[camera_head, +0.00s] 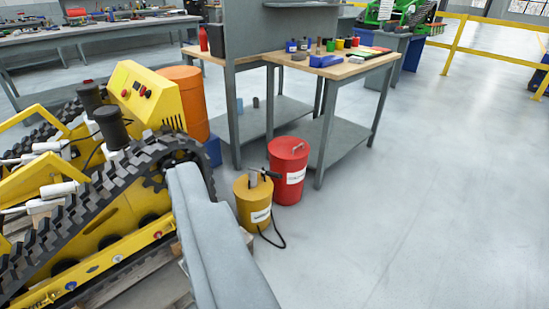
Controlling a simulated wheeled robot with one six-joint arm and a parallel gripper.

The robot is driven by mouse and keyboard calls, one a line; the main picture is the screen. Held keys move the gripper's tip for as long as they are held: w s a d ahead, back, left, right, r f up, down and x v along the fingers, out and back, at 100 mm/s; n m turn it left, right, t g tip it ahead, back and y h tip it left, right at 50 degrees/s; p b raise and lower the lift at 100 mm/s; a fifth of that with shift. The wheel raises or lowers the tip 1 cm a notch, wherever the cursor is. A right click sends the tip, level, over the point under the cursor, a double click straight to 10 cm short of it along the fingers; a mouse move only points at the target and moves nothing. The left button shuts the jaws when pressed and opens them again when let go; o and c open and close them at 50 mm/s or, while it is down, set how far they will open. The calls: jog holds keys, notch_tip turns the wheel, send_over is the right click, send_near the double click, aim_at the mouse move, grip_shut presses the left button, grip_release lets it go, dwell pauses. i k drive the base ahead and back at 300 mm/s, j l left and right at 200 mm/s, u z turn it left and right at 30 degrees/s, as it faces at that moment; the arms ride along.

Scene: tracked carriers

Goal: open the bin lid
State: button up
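A red cylindrical bin (287,185) stands upright on the floor in front of the workbench, right of the picture's middle. Its red lid (285,145) lies on top and looks shut. A small grey handle (298,147) sticks up from the lid. A white label shows on the bin's side. My gripper's fingers do not show in this view, so I cannot see whether they are open or what they touch.
A yellow canister (250,208) with a black fitting and hose stands against the bin's left front. A workbench (322,72) is behind. A yellow tracked machine (115,200) fills the left. A grey beam-like part (215,240) rises in the foreground. The floor (430,200) at right is clear.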

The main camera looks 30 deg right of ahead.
aim_at(287, 149)
jog(key=i+l, duration=1.35)
jog(key=i, duration=0.25)
jog(key=i+l, duration=0.7)
jog(key=i+z, duration=0.05)
jog(key=i, duration=0.05)
